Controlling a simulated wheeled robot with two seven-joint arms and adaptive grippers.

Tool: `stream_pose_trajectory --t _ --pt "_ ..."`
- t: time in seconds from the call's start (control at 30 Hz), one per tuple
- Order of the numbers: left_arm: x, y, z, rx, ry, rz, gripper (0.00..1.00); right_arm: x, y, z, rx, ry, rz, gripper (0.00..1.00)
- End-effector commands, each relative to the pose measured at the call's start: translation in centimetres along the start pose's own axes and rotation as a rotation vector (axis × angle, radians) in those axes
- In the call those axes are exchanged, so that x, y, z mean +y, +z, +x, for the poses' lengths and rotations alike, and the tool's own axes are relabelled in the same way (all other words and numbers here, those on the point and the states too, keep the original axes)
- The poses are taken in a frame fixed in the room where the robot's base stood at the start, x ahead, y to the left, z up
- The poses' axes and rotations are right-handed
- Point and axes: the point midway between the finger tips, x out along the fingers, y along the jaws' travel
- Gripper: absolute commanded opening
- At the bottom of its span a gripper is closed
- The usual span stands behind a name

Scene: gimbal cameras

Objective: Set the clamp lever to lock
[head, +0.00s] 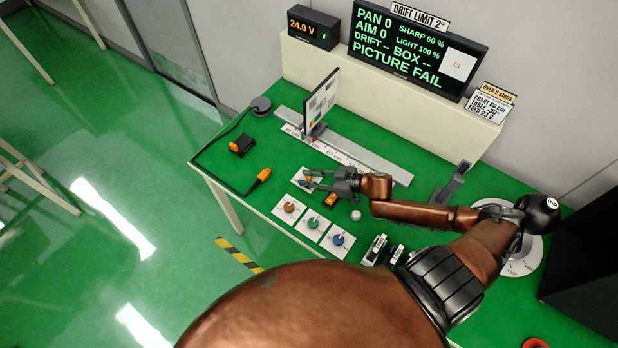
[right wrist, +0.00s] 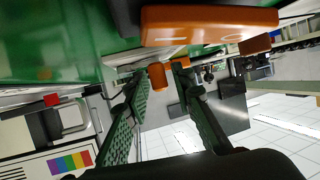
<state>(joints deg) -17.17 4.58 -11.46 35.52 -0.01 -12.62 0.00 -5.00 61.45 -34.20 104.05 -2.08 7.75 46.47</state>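My right gripper (head: 308,181) reaches in from the right, low over the green bench. Its fingers are apart, around or just above a small white plate (head: 299,182) with an orange part (head: 308,178) that may be the clamp lever. In the right wrist view the open gripper (right wrist: 160,76) has an orange, rounded knob (right wrist: 157,76) between its fingertips, with no clear grip on it. The lever's setting and any lock mark cannot be read. An orange rocker switch (head: 330,199) sits close beside the gripper, and fills the top of the wrist view (right wrist: 209,23). My left gripper is not in view.
Plates with orange, green and blue knobs (head: 313,223) lie in front of the gripper. A rail (head: 372,162) with an upright chart (head: 321,101) runs behind it. An orange-tipped cable (head: 264,175) lies left. The display (head: 416,48) reads PICTURE FAIL.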

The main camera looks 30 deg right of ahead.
Motion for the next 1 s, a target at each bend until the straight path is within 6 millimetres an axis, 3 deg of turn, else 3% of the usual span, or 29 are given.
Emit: stream_pose_trajectory --t 0.3,1.0 --pt "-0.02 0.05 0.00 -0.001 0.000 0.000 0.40 0.01 0.01 -0.03 0.000 0.000 0.000 0.00" --pt "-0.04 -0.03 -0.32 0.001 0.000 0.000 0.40 0.16 0.16 -0.32 -0.001 -0.078 -0.033 0.00"
